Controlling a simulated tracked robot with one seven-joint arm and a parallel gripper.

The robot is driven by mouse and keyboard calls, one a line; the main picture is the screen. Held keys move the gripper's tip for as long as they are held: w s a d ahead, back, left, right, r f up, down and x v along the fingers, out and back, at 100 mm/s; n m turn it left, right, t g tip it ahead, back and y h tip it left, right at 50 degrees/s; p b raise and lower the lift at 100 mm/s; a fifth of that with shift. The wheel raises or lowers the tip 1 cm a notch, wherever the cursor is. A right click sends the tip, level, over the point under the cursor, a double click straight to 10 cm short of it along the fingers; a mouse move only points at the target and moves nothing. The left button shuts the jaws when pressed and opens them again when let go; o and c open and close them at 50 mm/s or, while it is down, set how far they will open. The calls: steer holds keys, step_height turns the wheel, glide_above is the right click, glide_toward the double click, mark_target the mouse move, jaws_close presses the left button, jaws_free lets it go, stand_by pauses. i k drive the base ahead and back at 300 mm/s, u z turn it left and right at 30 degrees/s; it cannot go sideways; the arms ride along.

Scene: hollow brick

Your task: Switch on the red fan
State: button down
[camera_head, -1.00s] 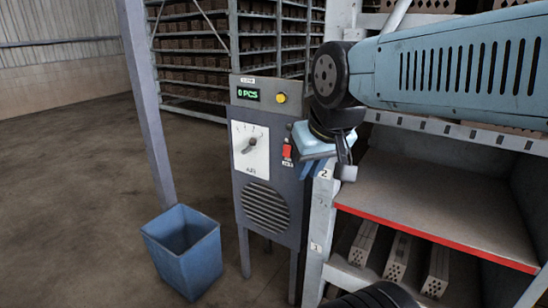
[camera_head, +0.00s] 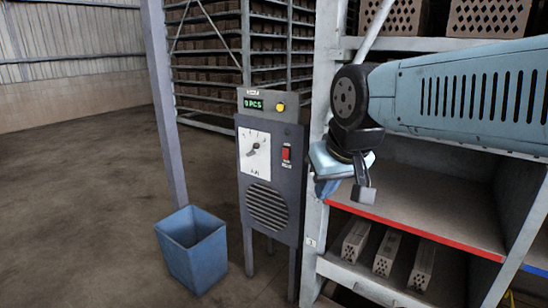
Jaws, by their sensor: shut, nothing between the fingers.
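A grey control box (camera_head: 271,185) on legs stands left of the shelf rack. A red switch (camera_head: 286,152) sits on the right part of its front, beside a white dial plate (camera_head: 254,155). A round slatted grille (camera_head: 268,208) is below. I see no separate red fan, and I cannot tell whether the grille belongs to one. My gripper (camera_head: 325,188) is to the right of the box and a little lower than the switch in the picture, visibly apart from it. It points down and is shut and empty; its fingertips show small.
A yellow button (camera_head: 280,107) and a green display (camera_head: 255,105) are on top of the box. A blue bin (camera_head: 192,248) stands on the floor at left, near a grey post (camera_head: 165,105). The shelf rack (camera_head: 440,207) with bricks is at right.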

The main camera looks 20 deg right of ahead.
mark_target(285, 152)
steer(key=z, duration=0.2)
steer(key=i, duration=1.15)
steer(key=u, duration=0.35)
